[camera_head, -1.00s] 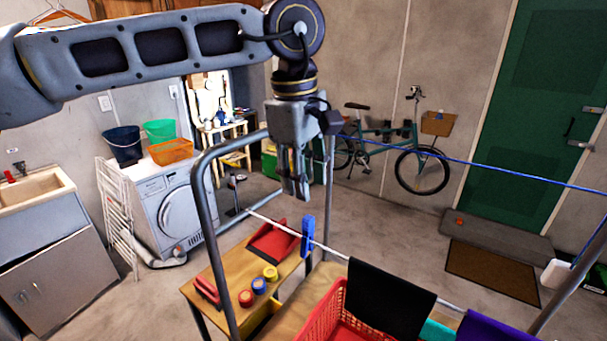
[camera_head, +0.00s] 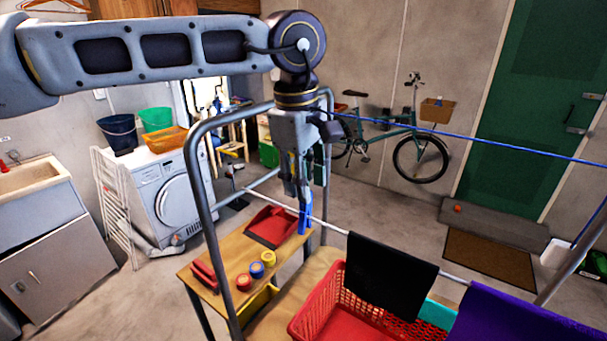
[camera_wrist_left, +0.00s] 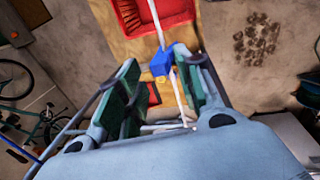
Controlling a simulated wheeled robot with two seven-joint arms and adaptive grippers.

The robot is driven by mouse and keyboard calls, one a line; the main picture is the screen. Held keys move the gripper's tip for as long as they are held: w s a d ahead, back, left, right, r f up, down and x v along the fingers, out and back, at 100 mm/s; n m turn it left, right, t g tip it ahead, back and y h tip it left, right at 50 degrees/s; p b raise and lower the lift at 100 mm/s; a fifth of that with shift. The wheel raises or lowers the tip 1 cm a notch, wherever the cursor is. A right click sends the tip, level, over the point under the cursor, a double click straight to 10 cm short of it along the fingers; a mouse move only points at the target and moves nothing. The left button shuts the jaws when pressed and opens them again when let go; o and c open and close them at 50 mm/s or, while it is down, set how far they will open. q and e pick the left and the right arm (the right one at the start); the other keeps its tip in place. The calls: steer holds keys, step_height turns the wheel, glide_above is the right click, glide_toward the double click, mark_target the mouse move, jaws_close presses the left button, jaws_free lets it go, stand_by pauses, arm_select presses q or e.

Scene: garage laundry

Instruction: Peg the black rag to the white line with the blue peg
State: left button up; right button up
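The black rag (camera_head: 392,275) hangs over the white line (camera_head: 336,229), above a red basket. The blue peg (camera_head: 305,217) sits on the white line to the left of the rag, apart from it. In the left wrist view the blue peg (camera_wrist_left: 161,63) shows on the line, between the tips of the spread fingers. My left gripper (camera_head: 302,196) is open and points down right at the peg, its fingertips around the peg's upper end. Whether a finger touches the peg I cannot tell. My right gripper is not in view.
A purple cloth (camera_head: 510,316) hangs on the line at the right. A red basket (camera_head: 312,315) stands below the rag. A wooden bench (camera_head: 222,246) holds a red dustpan (camera_head: 272,227) and tape rolls (camera_head: 257,269). A grey metal frame (camera_head: 205,215) and a blue line (camera_head: 480,147) are nearby.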

arm_select(q)
steer(key=shift+w+d+f+b, duration=0.15)
steer(key=shift+f+b, duration=0.5)
steer(key=shift+f, duration=0.35)
steer(key=shift+w+f+b, duration=0.15)
steer(key=shift+f+b, duration=0.45)
steer(key=shift+f, duration=0.4)
jaws_close()
steer(key=shift+r, duration=0.2)
steer(key=shift+r+p, duration=1.75)
steer(key=shift+r, duration=0.8)
steer(key=shift+s+d, duration=0.1)
